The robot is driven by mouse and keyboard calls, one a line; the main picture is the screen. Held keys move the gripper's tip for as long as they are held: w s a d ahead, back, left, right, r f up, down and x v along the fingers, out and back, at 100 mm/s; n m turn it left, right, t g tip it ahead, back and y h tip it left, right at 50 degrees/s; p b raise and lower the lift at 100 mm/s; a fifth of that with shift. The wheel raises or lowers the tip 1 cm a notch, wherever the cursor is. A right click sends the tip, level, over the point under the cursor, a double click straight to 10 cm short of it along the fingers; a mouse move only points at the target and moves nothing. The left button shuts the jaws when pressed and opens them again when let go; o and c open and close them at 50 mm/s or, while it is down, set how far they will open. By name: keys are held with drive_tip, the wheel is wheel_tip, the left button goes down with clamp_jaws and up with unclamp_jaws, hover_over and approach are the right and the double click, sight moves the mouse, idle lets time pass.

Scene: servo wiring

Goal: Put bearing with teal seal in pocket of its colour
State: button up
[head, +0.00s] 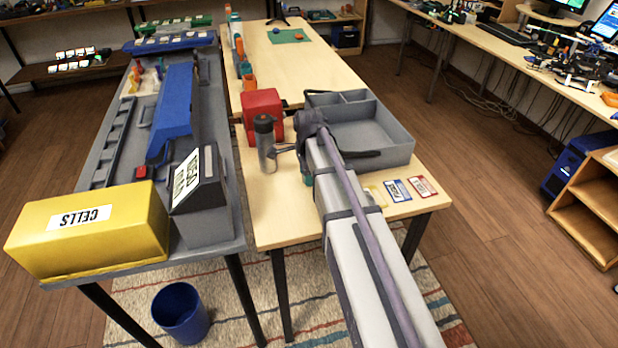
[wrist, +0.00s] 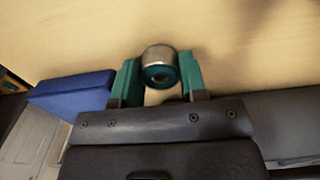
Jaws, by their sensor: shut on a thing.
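The bearing (wrist: 159,55) is a short silver ring with a teal seal around a dark centre. It sits between the teal fingers of my gripper (wrist: 159,78) in the wrist view, and the gripper is shut on it. Pale wood table top lies beyond it. In the head view my arm reaches over the near table, and its own links hide most of the gripper; the bearing cannot be made out there. I cannot tell which thing in view holds a teal pocket.
A grey compartment tray (head: 391,150) stands beside my arm. A bottle (head: 266,150) and a red box (head: 263,104) stand left of it. Several label cards (head: 398,190) lie at the near edge. A blue block (wrist: 72,92) shows left of the fingers. The far table is mostly clear.

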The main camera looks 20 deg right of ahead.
wheel_tip(320, 180, up, 10)
drive_tip(key=p, duration=1)
